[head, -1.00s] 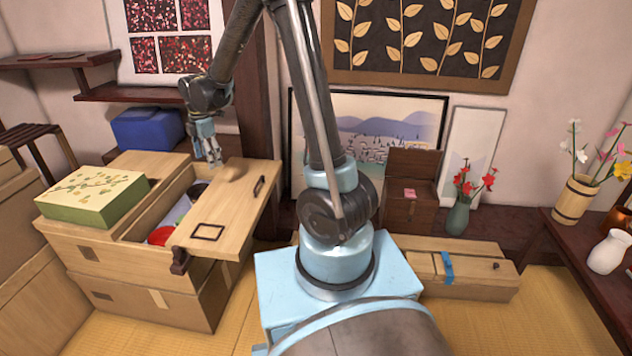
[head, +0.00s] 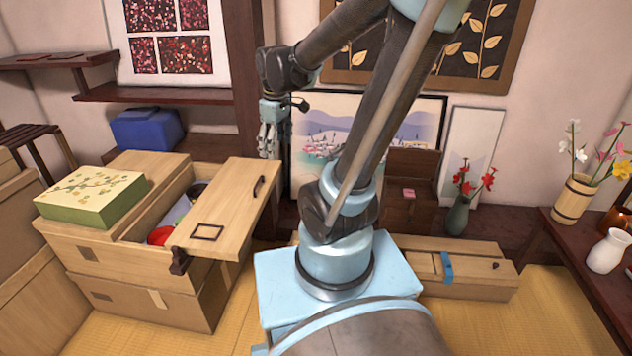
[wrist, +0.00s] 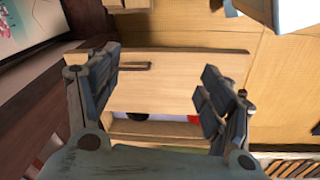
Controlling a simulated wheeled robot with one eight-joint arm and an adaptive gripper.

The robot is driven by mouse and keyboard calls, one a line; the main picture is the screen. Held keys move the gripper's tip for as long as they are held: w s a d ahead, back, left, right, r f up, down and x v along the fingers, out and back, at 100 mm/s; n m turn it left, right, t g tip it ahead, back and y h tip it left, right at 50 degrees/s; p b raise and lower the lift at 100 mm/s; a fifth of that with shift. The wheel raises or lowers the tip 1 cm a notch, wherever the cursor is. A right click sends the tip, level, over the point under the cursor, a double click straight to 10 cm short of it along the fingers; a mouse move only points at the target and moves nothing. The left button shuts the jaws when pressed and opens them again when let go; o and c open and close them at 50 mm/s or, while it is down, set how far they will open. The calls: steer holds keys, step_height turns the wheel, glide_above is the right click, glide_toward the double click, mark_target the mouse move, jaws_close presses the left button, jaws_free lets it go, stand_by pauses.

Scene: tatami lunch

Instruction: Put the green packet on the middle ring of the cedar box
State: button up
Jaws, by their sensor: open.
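The pale wooden box (head: 150,268) stands at the left, and I take it for the cedar box. Its lid (head: 235,200) is askew over the right part, with a dark square ring (head: 207,232) and a dark bar handle (head: 259,187). The lid also shows in the wrist view (wrist: 170,90). I see no clear green packet; a green-sided box with a leaf-patterned top (head: 75,212) sits on the box's left part. My gripper (head: 269,150) is open and empty, above and behind the lid's far right corner; its spread fingers (wrist: 162,65) show in the wrist view.
Inside the opening lie a red round thing (head: 160,236) and something pale, partly hidden. A blue box (head: 147,130) stands behind. A long wooden box with a blue band (head: 478,272) lies right of my base. A dark chest (head: 410,213) and vases stand further right.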

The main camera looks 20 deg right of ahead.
steer(key=s+d+f+m, duration=0.3)
steer(key=s+d+m, duration=0.1)
steer(key=s, duration=0.3)
steer(key=s+d+f+m, duration=0.2)
steer(key=s+d+m, duration=0.3)
steer(key=s+m, duration=0.1)
steer(key=shift+s+f+t, duration=0.4)
steer(key=shift+s, duration=0.2)
